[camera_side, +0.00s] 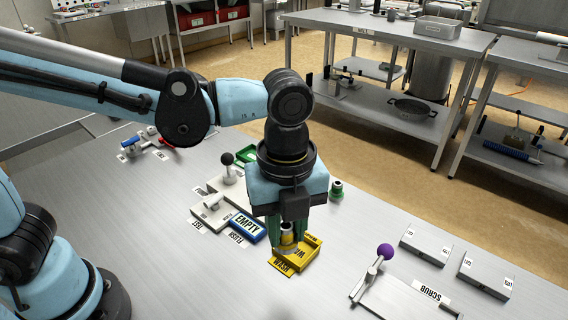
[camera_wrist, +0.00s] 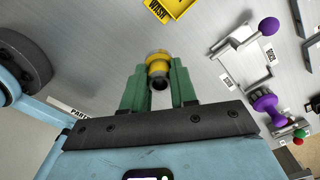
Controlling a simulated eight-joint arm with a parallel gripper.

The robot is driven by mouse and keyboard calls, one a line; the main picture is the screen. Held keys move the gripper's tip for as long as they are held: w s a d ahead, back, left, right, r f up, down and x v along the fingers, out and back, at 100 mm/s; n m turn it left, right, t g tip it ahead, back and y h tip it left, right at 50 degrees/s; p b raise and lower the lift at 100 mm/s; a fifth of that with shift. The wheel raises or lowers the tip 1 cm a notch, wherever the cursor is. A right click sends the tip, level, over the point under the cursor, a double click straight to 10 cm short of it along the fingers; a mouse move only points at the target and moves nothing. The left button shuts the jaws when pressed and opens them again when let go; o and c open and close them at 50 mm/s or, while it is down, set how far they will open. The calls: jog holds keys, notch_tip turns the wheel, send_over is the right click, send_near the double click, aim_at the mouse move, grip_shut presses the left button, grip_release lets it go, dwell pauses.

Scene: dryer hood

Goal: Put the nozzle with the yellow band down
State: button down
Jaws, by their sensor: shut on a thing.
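My gripper (camera_side: 287,238) points down with its green fingers shut on the nozzle with the yellow band (camera_side: 287,234). In the wrist view the nozzle (camera_wrist: 158,68) sits between the two fingers (camera_wrist: 158,88), its dark open end toward the camera. A yellow tray (camera_side: 308,262) marked WASH lies on the table, behind or just under the nozzle in the side view. In the wrist view this tray (camera_wrist: 181,5) is at the top edge, apart from the nozzle. The fingers hide part of the nozzle, and its height above the table is hard to tell.
A purple-knobbed SCRUB fixture (camera_side: 385,251) and grey blocks (camera_side: 426,245) are at right. A purple nozzle (camera_wrist: 266,104) shows in the wrist view. The front table is clear.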

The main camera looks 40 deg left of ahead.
jog(key=w+a+f+m, duration=0.1)
jog(key=w+f+m, duration=0.1)
jog(key=w+a+f+m, duration=0.1)
jog(key=w+f+m, duration=0.1)
jog(key=f, duration=0.1)
jog(key=w+a+f+m, duration=0.1)
jog(key=w+f, duration=0.1)
jog(key=w, duration=0.1)
jog(key=shift+w+a+f+m, duration=0.1)
jog(key=shift+a+f+m, duration=0.05)
jog(key=shift+f+m, duration=0.2)
jog(key=shift+f, duration=1.95)
jog(key=shift+f, duration=0.1)
jog(key=c, duration=1.2)
grip_release()
jog(key=shift+o, duration=0.2)
